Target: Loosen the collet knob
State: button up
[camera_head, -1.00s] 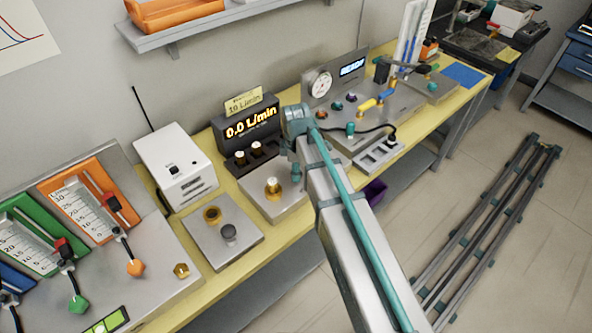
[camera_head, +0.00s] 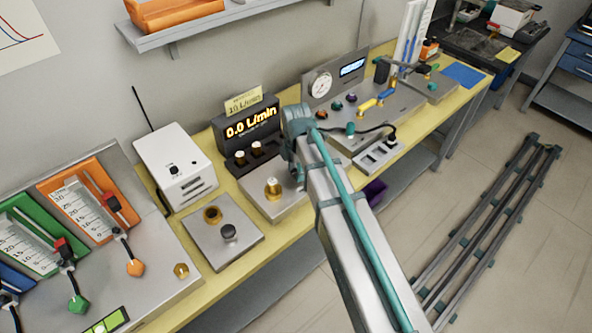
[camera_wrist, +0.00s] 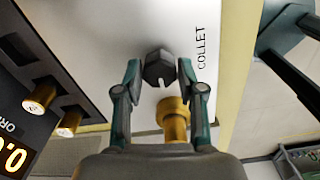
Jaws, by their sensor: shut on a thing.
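The collet knob (camera_wrist: 159,68) is a dark hexagonal knob with a pale slot, beside the printed word COLLET on a light metal panel. It shows in the wrist view, with my gripper (camera_wrist: 159,72) shut on it, one finger at each side. A brass cylindrical fitting (camera_wrist: 173,118) stands just below the knob in the wrist view. In the head view my arm's end hides the knob and most of the gripper. The plate with the brass fitting (camera_head: 273,188) shows left of my arm.
A dark flow display (camera_head: 250,124) reading 0.0 L/min stands behind. Two brass-ended knobs show left in the wrist view (camera_wrist: 40,95). A white box with antenna (camera_head: 176,170) and a metal plate (camera_head: 222,245) lie left. A gauge panel (camera_head: 330,88) stands to the right.

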jog(key=o, duration=1.1)
jog(key=shift+o, duration=0.2)
jog(key=shift+r, duration=0.15)
notch_tip(320, 180, up, 12)
